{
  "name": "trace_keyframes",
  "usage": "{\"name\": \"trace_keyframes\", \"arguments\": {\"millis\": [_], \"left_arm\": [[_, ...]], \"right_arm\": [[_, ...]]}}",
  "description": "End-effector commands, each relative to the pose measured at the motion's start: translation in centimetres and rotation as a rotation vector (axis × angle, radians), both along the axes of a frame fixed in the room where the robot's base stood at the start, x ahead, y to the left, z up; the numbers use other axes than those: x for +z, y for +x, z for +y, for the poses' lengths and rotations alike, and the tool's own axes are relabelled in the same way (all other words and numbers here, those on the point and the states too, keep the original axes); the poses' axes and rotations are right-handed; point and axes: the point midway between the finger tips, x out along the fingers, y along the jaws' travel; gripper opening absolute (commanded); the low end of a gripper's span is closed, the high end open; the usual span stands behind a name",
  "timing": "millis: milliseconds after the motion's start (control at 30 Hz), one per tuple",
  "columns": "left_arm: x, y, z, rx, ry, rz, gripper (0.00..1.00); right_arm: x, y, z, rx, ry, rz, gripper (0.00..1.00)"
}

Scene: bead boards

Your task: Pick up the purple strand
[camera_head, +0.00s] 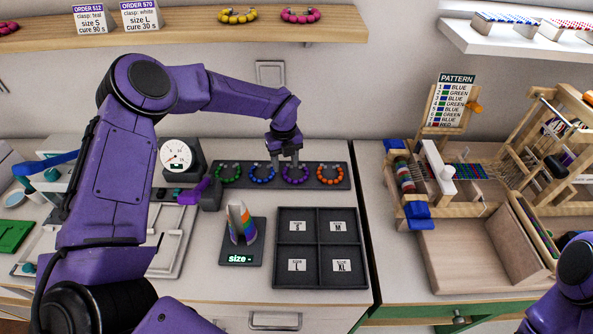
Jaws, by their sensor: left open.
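The purple strand (295,175) is a curved row of purple beads on a dark board (338,168) against the back of the left counter. It lies between a blue strand (262,174) and an orange strand (329,174), with a green strand (229,173) at the left end. My left gripper (288,161) points down just above the board, over the gap between the blue and purple strands and close to the purple one. It is open, and I see nothing held in it. At the lower right, part of my right arm shows, but its gripper does not.
A dark tray (325,250) with compartments marked S, M, L and XL sits in front of the board. A rainbow-striped cone (240,224) on a size scale stands left of it. A dial gauge (182,160) stands behind. A wooden loom (450,175) fills the right counter.

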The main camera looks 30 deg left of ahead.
Motion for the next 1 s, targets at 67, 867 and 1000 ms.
{"name": "trace_keyframes", "arguments": {"millis": [67,867,1000], "left_arm": [[-0.9,0.0,0.2,0.001,0.002,0.005,0.51],[-5.4,0.5,0.1,-0.004,0.001,0.000,0.00],[-5.3,0.5,0.1,-0.005,0.001,0.000,0.00]], "right_arm": [[1.0,0.0,0.0,0.000,0.000,0.000,0.43],[2.5,0.0,0.0,0.000,0.000,-0.001,0.43],[2.5,0.0,0.0,0.000,0.000,-0.001,0.43]]}}
